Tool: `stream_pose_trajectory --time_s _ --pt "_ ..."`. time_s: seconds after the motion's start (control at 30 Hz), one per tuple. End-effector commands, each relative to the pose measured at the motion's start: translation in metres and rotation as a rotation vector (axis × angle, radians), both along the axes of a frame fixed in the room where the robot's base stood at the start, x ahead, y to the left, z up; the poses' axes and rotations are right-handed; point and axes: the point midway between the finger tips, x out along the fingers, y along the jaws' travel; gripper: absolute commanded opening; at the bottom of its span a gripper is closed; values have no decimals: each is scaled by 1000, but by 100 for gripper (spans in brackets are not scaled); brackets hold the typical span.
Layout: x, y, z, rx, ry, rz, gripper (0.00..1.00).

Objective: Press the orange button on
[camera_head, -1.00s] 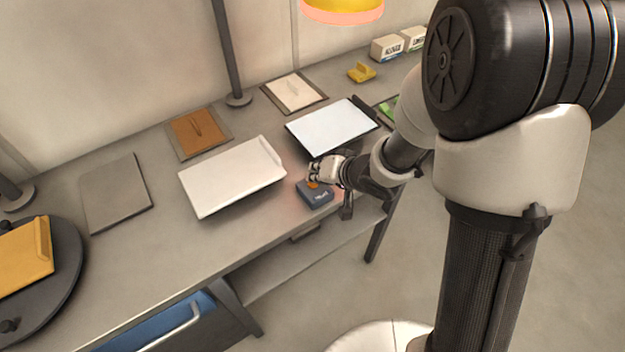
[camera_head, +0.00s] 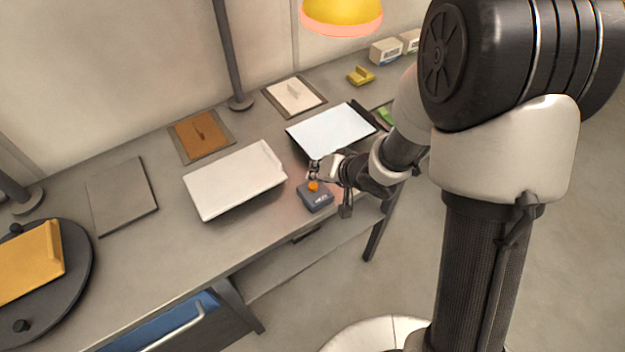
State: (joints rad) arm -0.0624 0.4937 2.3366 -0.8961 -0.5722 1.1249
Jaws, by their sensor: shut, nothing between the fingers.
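The orange button (camera_head: 313,186) sits on top of a small dark grey box (camera_head: 316,199) with pale lettering, near the front edge of the table. My gripper (camera_head: 314,170) is shut and empty, with its fingertips just above and behind the button. From this angle I cannot tell whether the fingertips touch the button. My arm reaches in from the right, and the gripper covers little of the box.
A white tray (camera_head: 236,181) lies left of the box, and a dark-edged tray with a pale surface (camera_head: 331,131) lies behind. A yellow lamp (camera_head: 341,15) hangs above. A dark round stand with a yellow board (camera_head: 28,264) is far left. Floor is clear at right.

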Motion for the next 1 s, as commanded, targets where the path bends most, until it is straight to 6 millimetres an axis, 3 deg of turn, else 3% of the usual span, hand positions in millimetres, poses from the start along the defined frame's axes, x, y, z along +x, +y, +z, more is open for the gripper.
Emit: stream_pose_trajectory --time_s 0.03,0.47,1.0 --pt "0 0 9 0 0 0 0" --pt "0 0 44 0 0 0 0" --pt "0 0 43 0 0 0 0"
